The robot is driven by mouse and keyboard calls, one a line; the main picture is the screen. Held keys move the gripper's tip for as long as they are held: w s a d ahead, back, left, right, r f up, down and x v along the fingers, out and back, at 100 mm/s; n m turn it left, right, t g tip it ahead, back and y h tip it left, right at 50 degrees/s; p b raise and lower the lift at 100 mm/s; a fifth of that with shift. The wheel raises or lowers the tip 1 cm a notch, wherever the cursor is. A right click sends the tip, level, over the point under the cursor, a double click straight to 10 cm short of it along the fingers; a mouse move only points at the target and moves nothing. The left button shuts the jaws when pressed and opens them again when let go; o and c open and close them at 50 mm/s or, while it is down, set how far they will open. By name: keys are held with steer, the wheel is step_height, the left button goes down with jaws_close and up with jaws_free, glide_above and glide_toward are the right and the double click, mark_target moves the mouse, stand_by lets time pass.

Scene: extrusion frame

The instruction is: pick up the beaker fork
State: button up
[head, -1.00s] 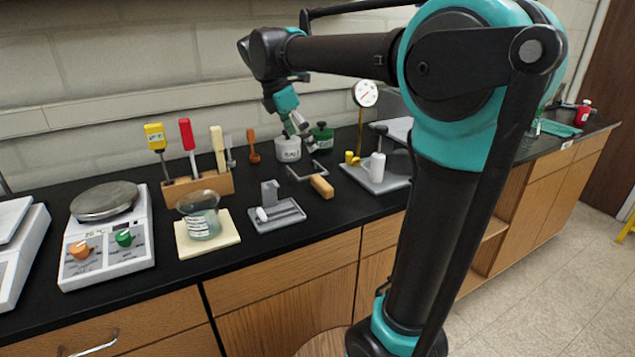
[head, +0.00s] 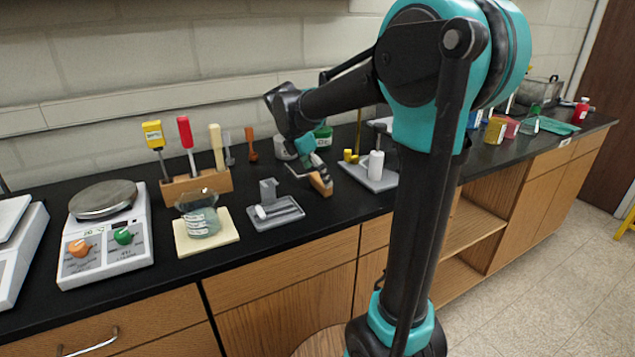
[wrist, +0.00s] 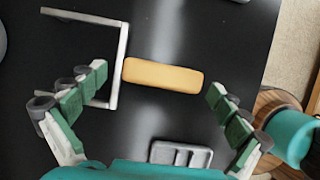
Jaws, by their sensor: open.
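The beaker fork has a tan wooden handle (wrist: 163,76) and a grey metal U-shaped fork (wrist: 120,62). It lies on the black bench top. In the head view its handle (head: 321,186) shows just below my gripper (head: 316,168), which partly hides it. In the wrist view my gripper (wrist: 157,81) is open, with one green-padded finger on each side. The handle lies lengthwise across the gap between the fingertips, and the left fingertip shows near the metal fork. Nothing is held. I cannot tell how high the fingers are above the bench.
A grey tray (head: 277,214) lies left of the fork, and another tray (head: 372,178) with a white bottle (head: 376,163) stands to the right. White and green jars are behind. A beaker (head: 202,222) on a pad, a tool block (head: 196,188) and a scale (head: 107,237) are farther left.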

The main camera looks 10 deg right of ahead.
steer(key=shift+d+f, duration=0.1)
steer(key=shift+f, duration=0.15)
steer(key=shift+c, duration=0.5)
steer(key=c, duration=1)
steer(key=shift+c, duration=0.2)
steer(key=shift+r, duration=0.1)
